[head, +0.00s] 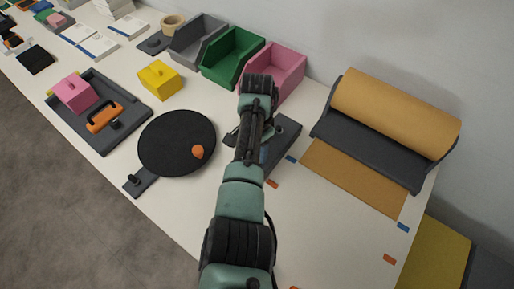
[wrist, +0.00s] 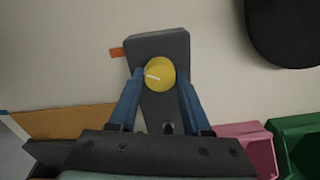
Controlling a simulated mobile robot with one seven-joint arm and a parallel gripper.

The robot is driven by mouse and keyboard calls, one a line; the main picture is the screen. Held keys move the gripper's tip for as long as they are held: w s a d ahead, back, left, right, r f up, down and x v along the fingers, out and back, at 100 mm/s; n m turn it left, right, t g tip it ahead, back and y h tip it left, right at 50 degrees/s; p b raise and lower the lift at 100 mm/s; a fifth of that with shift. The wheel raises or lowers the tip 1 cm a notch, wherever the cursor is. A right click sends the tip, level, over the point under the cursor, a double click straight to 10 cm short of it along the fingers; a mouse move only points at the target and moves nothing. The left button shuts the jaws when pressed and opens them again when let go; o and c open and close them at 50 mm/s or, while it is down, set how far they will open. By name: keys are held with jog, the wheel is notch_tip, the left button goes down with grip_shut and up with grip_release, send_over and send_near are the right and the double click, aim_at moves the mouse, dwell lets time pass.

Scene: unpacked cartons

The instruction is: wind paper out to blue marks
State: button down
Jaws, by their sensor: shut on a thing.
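The brown paper roll (head: 395,112) sits in a dark holder at the right in the head view. A flat strip of paper (head: 352,178) runs out from under it. Its front edge lies about level with the two blue marks, one at the left corner (head: 291,159) and one at the right (head: 403,227). My gripper (wrist: 160,75) is shut on a yellow knob (wrist: 159,75) with a white line, on a dark grey box (wrist: 158,46). The box also shows in the head view (head: 287,132), partly behind my arm, where the knob is hidden.
Orange marks (head: 272,184) (head: 389,259) lie farther out from the roll. A black round plate (head: 165,140) with an orange spot is left of my arm. Pink (head: 287,68), green (head: 225,60) and grey bins stand along the wall.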

jog(key=shift+m, duration=0.3)
jog(key=shift+c, duration=1.8)
grip_release()
notch_tip(320, 180, up, 13)
